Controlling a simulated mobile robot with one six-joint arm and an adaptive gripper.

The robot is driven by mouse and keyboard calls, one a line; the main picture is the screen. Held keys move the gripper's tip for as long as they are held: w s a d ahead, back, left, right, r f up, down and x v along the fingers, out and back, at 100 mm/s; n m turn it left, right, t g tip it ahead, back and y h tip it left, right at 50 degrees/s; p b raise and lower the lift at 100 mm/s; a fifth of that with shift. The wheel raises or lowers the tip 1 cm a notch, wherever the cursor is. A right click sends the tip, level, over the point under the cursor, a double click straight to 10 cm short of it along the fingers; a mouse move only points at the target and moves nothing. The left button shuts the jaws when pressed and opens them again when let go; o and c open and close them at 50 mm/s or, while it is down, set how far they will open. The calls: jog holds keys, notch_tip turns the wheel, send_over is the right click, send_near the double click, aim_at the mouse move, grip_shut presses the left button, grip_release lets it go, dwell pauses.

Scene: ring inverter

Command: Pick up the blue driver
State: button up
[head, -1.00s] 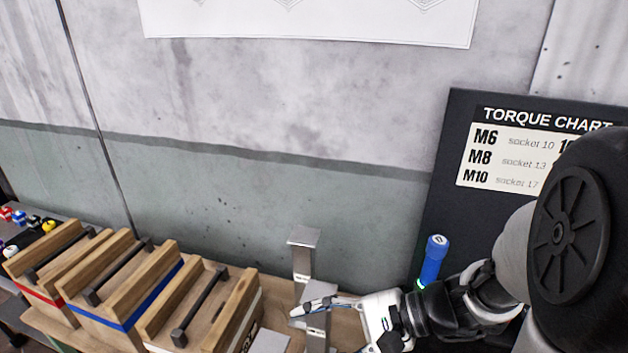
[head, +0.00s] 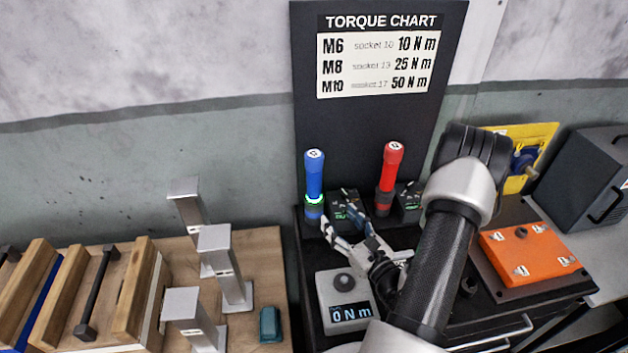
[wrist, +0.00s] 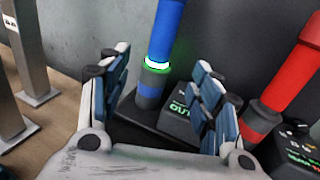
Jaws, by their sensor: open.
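The blue driver (head: 314,175) stands upright in front of the torque chart board, with a glowing green-white ring near its lower part. In the wrist view the blue driver (wrist: 164,40) rises beyond my fingers, between them in the picture. My gripper (head: 338,230) is open and empty, just in front of the driver and slightly to its right in the head view. In the wrist view my gripper (wrist: 160,95) has its two padded fingers spread apart. I cannot tell whether either finger touches the driver.
A red driver (head: 389,170) stands to the right, with small black units (head: 345,205) beside the drivers. A grey torque meter (head: 340,290) reads 0 N m. Metal posts (head: 222,262) and wooden crates (head: 120,290) are left. An orange box (head: 528,255) is right.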

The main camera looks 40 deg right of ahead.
aim_at(318, 191)
jog(key=w, duration=0.2)
jog(key=w+d, duration=0.1)
jog(key=w, duration=0.2)
jog(key=w+b, duration=0.1)
jog(key=w, duration=0.2)
jog(key=shift+w+d, duration=0.2)
jog(key=shift+w, duration=0.05)
jog(key=shift+w+d+b, duration=0.2)
jog(key=shift+w+d, duration=0.1)
jog(key=shift+w, duration=0.65)
jog(key=shift+w+d+b, duration=0.25)
jog(key=shift+w, duration=0.75)
jog(key=shift+w+d+b, duration=0.2)
jog(key=shift+w+d, duration=0.1)
jog(key=shift+w, duration=0.65)
jog(key=shift+c, duration=0.2)
jog(key=c, duration=1.2)
jog(key=shift+r, duration=0.15)
grip_shut()
